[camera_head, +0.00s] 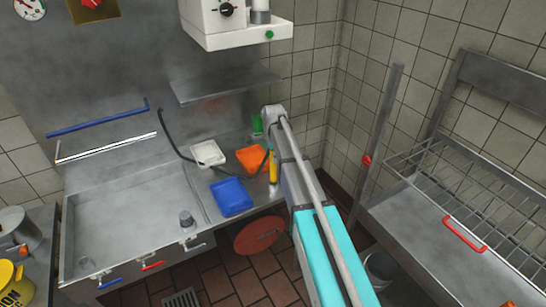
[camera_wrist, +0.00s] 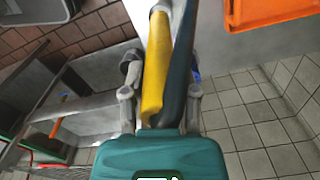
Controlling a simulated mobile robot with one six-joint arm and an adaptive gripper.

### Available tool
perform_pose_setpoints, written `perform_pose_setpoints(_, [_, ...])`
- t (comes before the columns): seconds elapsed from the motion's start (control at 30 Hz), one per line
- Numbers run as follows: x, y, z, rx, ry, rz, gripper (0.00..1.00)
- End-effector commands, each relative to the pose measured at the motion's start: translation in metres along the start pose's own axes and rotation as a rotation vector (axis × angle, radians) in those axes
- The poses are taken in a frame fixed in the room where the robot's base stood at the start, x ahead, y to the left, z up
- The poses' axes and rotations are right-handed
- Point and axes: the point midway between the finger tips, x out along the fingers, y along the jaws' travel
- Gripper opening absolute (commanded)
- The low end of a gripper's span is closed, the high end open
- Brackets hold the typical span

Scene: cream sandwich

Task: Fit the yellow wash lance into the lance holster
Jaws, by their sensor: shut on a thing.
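The yellow wash lance (camera_wrist: 154,72) lies between the fingers of my gripper (camera_wrist: 162,76) in the wrist view, and my gripper is shut on it. A dark teal part (camera_wrist: 179,65) runs alongside the lance there. In the head view a short length of the yellow lance (camera_head: 273,168) shows just left of my arm, near the right end of the sink counter. My arm hides most of the gripper in that view. I cannot make out the lance holster for certain in either view.
A blue tray (camera_head: 231,197), an orange container (camera_head: 251,158) and a white tray (camera_head: 208,154) stand on the counter left of my arm. A dark hose (camera_head: 172,140) hangs behind them. A wire rack (camera_head: 463,205) stands right. The sink basin (camera_head: 130,220) lies left.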

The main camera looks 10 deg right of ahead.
Motion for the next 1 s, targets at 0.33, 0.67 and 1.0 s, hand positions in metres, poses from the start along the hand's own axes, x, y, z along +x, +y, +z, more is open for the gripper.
perform_pose_setpoints(0.33, [-0.0001,-0.0001,0.0007,0.000,0.000,0.000,0.00])
perform_pose_setpoints(0.67, [0.0030,0.0000,0.0007,0.000,0.000,0.000,0.00])
perform_pose_setpoints(1.0, [0.0091,0.0000,0.0006,0.000,0.000,0.000,0.00])
